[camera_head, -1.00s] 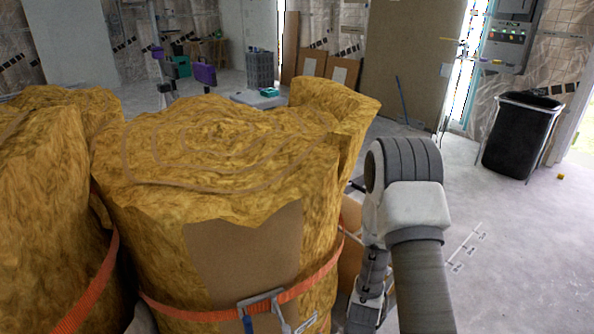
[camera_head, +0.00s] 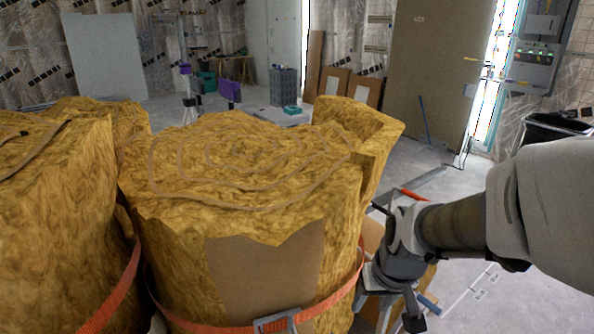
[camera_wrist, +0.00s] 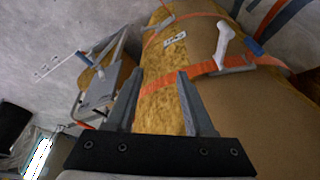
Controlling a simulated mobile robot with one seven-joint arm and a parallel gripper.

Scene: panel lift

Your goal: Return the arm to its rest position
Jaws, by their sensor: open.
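My arm reaches in from the right edge of the head view. Its wrist end is beside the right side of a large strapped roll of yellow insulation (camera_head: 240,175). In the wrist view my gripper (camera_wrist: 160,80) has its two grey fingers apart, with nothing between them. The yellow roll (camera_wrist: 165,105) and its orange strap (camera_wrist: 205,68) show beyond the fingers. I cannot tell from this view how far the fingertips are from the roll. The fingers are hard to make out in the head view.
More yellow insulation (camera_head: 60,190) stands at the left. A metal-framed stand (camera_wrist: 100,88) is beside the roll. A black bin (camera_head: 550,128) stands at the right, partly behind my arm. Grey floor is open behind the roll, with a tall brown panel (camera_head: 435,70) further back.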

